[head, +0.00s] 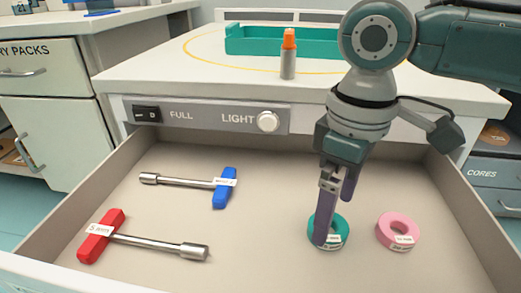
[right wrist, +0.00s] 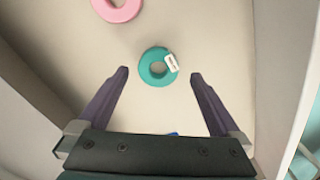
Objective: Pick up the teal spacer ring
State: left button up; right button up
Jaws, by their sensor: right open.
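The teal spacer ring (head: 338,232) lies flat in the open drawer, with a small white label on it. In the head view my right gripper (head: 326,238) comes down in front of it and hides part of its left side. In the right wrist view the teal ring (right wrist: 146,73) lies just beyond the fingertips, roughly centred between them. There my right gripper (right wrist: 159,75) is open, with nothing between its fingers. The exact height of the fingertips above the ring is hard to tell. My left gripper is in neither view.
A pink ring (head: 384,232) lies right of the teal one. A blue-handled tool (head: 223,188) and a red-handled tool (head: 100,236) lie in the drawer's left half. Drawer walls (head: 62,200) surround them. A grey-and-orange bottle (head: 288,62) and a teal tray (head: 252,42) stand on the counter above.

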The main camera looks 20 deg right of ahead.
notch_tip(320, 180, down, 4)
jog(key=shift+d+r+b, duration=0.1)
jog(key=shift+r+b, duration=0.1)
jog(key=shift+b, duration=0.6)
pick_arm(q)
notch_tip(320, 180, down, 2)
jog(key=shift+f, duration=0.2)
pick_arm(e)
jog(key=shift+r, duration=0.1)
jog(key=shift+w, duration=0.1)
jog(key=c, duration=1.3)
